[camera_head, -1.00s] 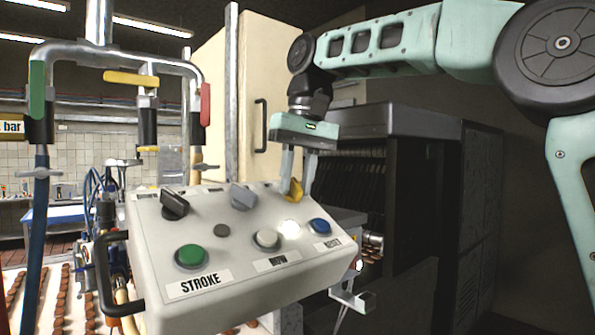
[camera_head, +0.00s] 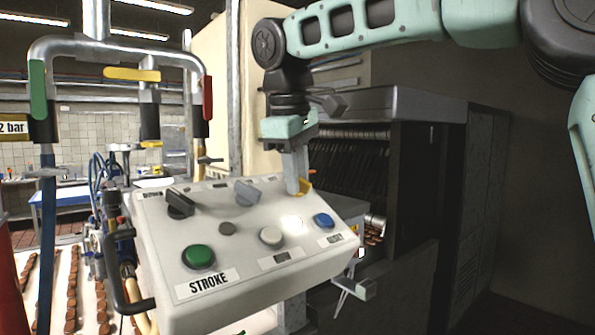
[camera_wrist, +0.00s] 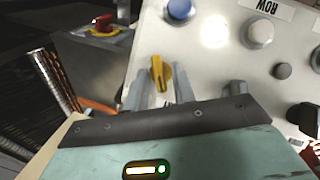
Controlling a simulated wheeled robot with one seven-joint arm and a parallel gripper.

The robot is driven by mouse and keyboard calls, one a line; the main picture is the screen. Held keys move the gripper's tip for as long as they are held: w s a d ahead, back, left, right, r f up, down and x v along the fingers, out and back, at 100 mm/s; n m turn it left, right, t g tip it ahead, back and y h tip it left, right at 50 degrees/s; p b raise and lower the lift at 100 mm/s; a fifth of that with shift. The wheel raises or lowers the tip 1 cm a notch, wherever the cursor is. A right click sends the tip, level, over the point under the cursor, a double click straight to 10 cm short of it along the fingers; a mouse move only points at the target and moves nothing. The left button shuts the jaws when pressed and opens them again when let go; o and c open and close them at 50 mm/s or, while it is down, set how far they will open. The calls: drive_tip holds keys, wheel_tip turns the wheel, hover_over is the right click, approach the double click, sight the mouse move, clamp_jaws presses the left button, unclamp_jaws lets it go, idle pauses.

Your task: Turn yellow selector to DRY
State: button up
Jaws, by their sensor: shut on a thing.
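The yellow selector (camera_head: 305,186) is on the far right corner of the white control panel (camera_head: 215,258). My gripper (camera_head: 298,188) reaches down to it from above, and its fingers partly hide it in the head view. In the wrist view the yellow selector (camera_wrist: 160,72) stands between the two grey fingers of my gripper (camera_wrist: 159,80), which is shut on it. The labels by the selector, including DRY, cannot be read here.
The panel also carries a black selector (camera_head: 179,204), a grey selector (camera_head: 248,191), a green button (camera_head: 198,256), a white button (camera_head: 271,237) and a blue button (camera_head: 323,220). A dark machine (camera_head: 400,105) stands close behind on the right. Pipes with valve handles are at left.

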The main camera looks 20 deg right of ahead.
drive_tip(key=shift+n, duration=0.3)
idle(0.4)
drive_tip(key=o, duration=0.6)
drive_tip(key=shift+o, duration=0.2)
drive_tip(key=p+v, duration=0.2)
drive_tip(key=v, duration=1.5)
drive_tip(key=shift+s+a, duration=0.25)
drive_tip(key=shift+a, duration=0.05)
